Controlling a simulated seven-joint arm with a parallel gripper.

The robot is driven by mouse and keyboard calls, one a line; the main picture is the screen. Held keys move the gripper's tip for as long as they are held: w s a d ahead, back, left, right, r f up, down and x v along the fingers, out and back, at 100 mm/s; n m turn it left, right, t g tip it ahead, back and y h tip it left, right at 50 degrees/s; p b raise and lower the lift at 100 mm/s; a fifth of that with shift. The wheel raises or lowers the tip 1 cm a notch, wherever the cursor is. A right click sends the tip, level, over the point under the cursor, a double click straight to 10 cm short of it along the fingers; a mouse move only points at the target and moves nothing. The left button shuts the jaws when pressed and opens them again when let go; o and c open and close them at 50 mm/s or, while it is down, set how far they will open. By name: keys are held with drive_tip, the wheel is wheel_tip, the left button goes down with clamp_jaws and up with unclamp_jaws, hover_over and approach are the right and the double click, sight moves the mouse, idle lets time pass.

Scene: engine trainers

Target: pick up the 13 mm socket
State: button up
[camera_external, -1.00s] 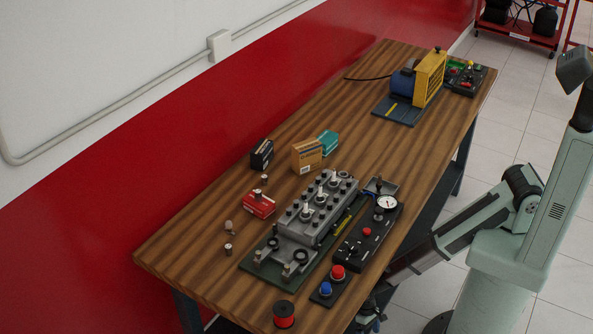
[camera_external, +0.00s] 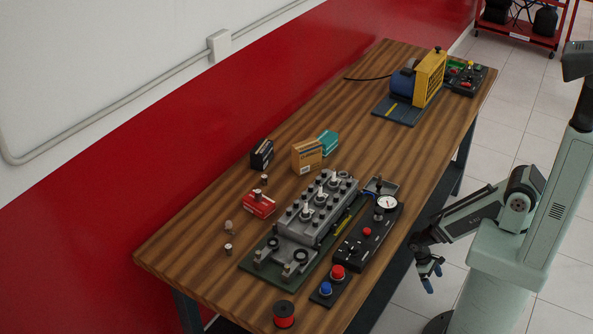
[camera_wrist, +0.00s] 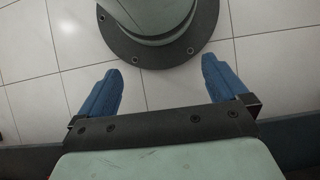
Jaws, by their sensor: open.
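Several small metal pieces that look like sockets stand on the wooden table: one at the front left (camera_external: 228,249), one just behind it (camera_external: 229,228), and one near the small boxes (camera_external: 264,179). They are too small for me to read sizes, so I cannot tell which is the 13 mm socket. My gripper (camera_external: 433,279) hangs beyond the table's right edge, pointing down, well apart from these pieces. In the wrist view my gripper (camera_wrist: 162,68) is open, with two blue fingers apart and nothing between them. No socket shows there.
An engine head (camera_external: 318,205) on a green base and a black gauge panel (camera_external: 366,232) stand between my gripper and the small pieces. The table's far middle is clear.

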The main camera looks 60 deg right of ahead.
drive_tip(key=shift+s+d+r, duration=0.45)
drive_tip(key=shift+s+d, duration=0.25)
drive_tip(key=c, duration=0.9)
drive_tip(key=shift+o, duration=0.2)
drive_tip(key=shift+w+a, duration=0.1)
